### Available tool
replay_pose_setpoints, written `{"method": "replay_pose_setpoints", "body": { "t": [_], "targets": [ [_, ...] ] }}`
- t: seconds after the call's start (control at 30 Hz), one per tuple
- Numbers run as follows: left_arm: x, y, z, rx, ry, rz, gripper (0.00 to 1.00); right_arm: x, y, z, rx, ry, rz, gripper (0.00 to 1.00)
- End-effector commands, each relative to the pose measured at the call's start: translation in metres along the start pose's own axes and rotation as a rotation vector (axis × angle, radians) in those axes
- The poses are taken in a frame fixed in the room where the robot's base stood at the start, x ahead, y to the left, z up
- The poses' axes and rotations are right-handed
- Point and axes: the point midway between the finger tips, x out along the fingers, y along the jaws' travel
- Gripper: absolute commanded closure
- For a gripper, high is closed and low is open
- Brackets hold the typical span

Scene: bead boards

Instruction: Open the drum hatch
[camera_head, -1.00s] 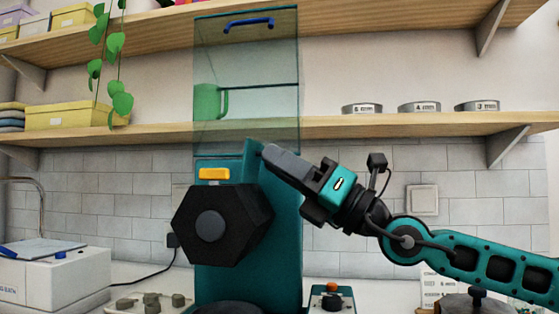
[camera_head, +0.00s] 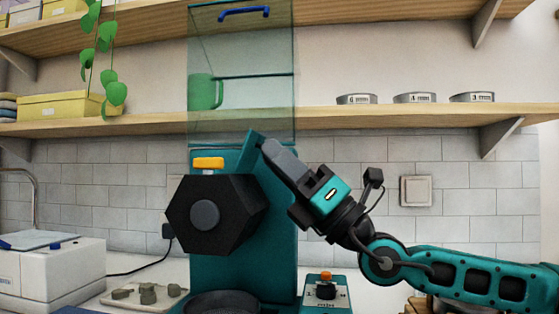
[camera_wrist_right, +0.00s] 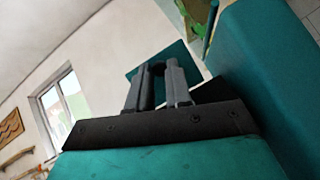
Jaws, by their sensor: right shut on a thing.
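The black hexagonal drum (camera_head: 222,226), with a grey round hub, stands in front of a teal upright housing (camera_head: 262,268) in the head view. A flat teal plate, seemingly the drum hatch (camera_head: 250,147), stands tilted up at the drum's upper right; it also shows as a teal square in the right wrist view (camera_wrist_right: 186,56). My right gripper (camera_head: 267,146) reaches in from the right and is shut at this plate; its dark fingers (camera_wrist_right: 157,72) hide the exact grip. A yellow block (camera_head: 208,163) is above the drum. My left gripper is not in view.
A clear guard (camera_head: 240,95) with a blue handle (camera_head: 245,12) rises above the drum. A shelf (camera_head: 400,116) with several grey tins runs behind. A dark round pan (camera_head: 222,303) is below, and a small control box (camera_head: 325,291) is at the lower right.

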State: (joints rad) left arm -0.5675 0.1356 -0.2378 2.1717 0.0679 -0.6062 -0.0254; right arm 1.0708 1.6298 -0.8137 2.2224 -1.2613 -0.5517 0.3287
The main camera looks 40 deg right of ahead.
Motion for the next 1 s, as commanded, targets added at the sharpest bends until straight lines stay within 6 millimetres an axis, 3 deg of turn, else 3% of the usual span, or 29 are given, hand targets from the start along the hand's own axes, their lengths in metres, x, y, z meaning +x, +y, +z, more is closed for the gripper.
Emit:
{"method": "replay_pose_setpoints", "body": {
  "t": [0.03,0.07,0.33,0.67,1.0],
  "targets": [
    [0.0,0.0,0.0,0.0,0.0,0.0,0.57,0.0,0.0,0.001,0.0,-0.001,0.0,1.0],
    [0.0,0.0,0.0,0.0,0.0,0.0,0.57,0.0,0.0,0.001,0.0,-0.002,0.0,0.8],
    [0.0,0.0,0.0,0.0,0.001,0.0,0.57,0.0,0.0,0.0,0.0,-0.001,0.0,0.55],
    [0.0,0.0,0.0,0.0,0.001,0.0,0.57,-0.004,-0.001,0.0,-0.001,0.0,-0.003,0.55],
    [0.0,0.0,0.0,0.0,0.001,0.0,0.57,-0.049,-0.001,0.0,-0.005,0.004,-0.007,0.55]
  ]
}}
